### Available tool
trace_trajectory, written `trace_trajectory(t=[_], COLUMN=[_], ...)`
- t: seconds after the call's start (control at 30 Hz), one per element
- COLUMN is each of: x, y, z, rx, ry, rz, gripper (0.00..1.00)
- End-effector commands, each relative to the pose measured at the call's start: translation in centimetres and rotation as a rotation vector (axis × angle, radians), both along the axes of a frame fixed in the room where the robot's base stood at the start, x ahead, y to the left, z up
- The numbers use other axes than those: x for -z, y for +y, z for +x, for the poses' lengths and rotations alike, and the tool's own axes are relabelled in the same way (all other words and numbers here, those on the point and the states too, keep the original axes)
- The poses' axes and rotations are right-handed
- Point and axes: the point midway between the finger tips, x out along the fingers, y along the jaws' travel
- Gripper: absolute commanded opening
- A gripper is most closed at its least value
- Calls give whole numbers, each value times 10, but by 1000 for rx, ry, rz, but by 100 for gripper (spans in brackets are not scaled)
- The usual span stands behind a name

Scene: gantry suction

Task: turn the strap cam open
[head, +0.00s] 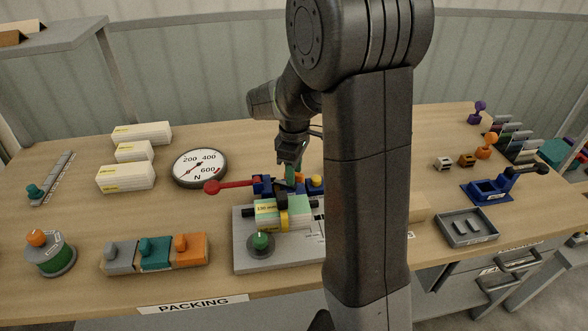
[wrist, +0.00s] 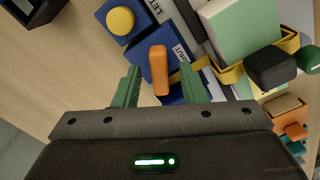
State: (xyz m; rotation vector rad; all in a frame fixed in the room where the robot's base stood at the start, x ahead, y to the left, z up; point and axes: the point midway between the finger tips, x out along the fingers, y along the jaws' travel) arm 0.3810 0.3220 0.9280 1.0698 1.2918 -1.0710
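The strap cam shows as an orange lever (wrist: 158,70) on a blue block (wrist: 178,30) in the wrist view. Lettering partly readable as "LET" and "HUT" is beside it. A yellow strap (wrist: 228,74) runs from near the block around a pale green and white pack (wrist: 244,30). My gripper (wrist: 159,67) is open, with one green finger on each side of the lever and visible gaps between. In the head view my gripper (head: 290,174) points down over the grey fixture plate (head: 243,222), and the lever is mostly hidden.
A yellow button (head: 316,180) on blue stands right of my gripper. A red-knobbed lever (head: 213,187) sticks out left, near the round dial (head: 199,167). A green knob (head: 261,241) is at the plate's front.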

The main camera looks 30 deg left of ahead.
Motion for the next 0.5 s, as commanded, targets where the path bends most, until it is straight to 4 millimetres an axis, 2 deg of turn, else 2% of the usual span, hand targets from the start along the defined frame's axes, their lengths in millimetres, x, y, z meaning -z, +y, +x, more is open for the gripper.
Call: trace_trajectory(t=[0.1,0.3,0.5], x=[0,0,-1], y=[0,0,0], z=[0,0,0], rx=[0,0,5], ry=[0,0,0], rz=[0,0,0], gripper=[38,0,0])
